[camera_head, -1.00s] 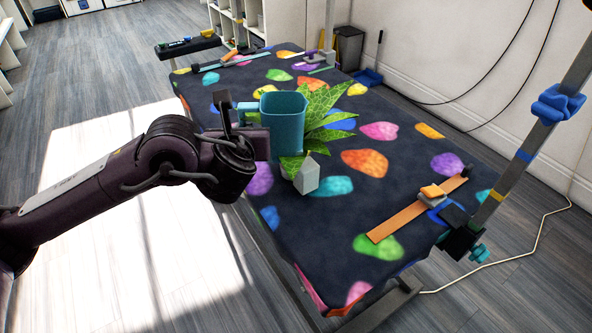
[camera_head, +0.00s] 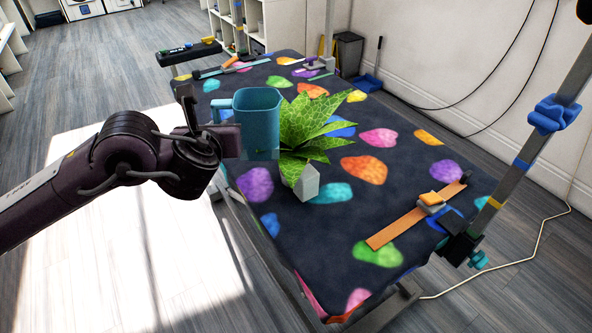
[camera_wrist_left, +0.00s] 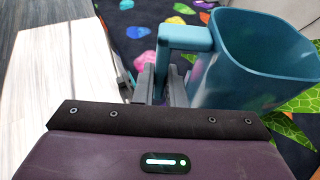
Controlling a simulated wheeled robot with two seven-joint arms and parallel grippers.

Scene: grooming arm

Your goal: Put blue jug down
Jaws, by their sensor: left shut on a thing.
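The blue jug (camera_head: 259,122) is upright, held near the left edge of the dark table with coloured patches (camera_head: 300,235). My left gripper (camera_head: 212,120) is at the jug's left side, shut on its handle. In the left wrist view the jug (camera_wrist_left: 255,65) fills the upper right, with its handle (camera_wrist_left: 186,38) reaching left to the gripper fingers (camera_wrist_left: 162,82). The inside of the jug that shows looks empty. The jug's base seems raised above the table, but the exact gap cannot be told. My right gripper is out of view.
A spiky green plant (camera_head: 313,125) in a pale grey pot (camera_head: 307,183) stands just right of the jug. An orange strap (camera_head: 402,228) lies at the table's right, near a slanted metal post (camera_head: 520,165). The table's front middle is clear.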

